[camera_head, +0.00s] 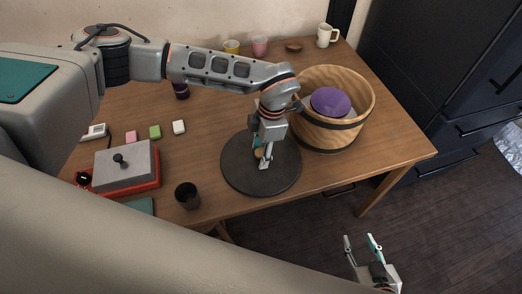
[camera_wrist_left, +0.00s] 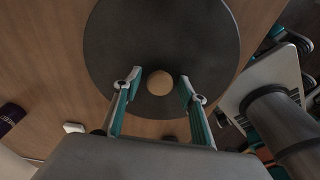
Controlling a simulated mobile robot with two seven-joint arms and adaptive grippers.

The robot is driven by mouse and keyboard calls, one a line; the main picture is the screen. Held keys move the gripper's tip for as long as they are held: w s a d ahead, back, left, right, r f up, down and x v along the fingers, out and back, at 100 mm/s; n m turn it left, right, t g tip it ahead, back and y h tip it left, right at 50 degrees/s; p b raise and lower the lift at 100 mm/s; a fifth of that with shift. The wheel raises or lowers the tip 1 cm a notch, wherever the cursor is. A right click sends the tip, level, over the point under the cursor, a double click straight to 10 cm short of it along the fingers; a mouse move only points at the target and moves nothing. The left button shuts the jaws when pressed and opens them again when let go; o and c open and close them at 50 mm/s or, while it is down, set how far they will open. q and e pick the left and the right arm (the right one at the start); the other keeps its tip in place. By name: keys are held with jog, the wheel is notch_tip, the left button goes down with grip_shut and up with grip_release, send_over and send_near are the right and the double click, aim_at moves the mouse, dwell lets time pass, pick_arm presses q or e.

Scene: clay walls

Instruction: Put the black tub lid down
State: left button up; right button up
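The black tub lid (camera_head: 240,172) is a round dark disc with a small wooden knob (camera_wrist_left: 160,83), and it appears to lie flat on the table near the front edge. It also fills much of the left wrist view (camera_wrist_left: 205,45). My left gripper (camera_head: 265,158) is over the lid, pointing down. Its fingers (camera_wrist_left: 158,88) stand apart on either side of the knob, with a gap on both sides. The wooden tub (camera_head: 335,132) stands open just behind and right of the lid, with a purple round thing (camera_head: 330,101) inside. My right gripper (camera_head: 360,243) is open and empty, low over the floor.
A red and grey box (camera_head: 127,167) with a black knob stands at the left. A dark cup (camera_head: 187,195) is left of the lid. Small blocks (camera_head: 155,132) lie further back. Cups (camera_head: 260,46) and a white mug (camera_head: 327,35) stand at the back.

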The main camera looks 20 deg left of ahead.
pick_arm(q)
notch_tip(320, 180, up, 12)
jog(key=w+d, duration=0.1)
jog(key=shift+d+r, duration=0.15)
jog(key=shift+d, duration=0.1)
dwell(0.8)
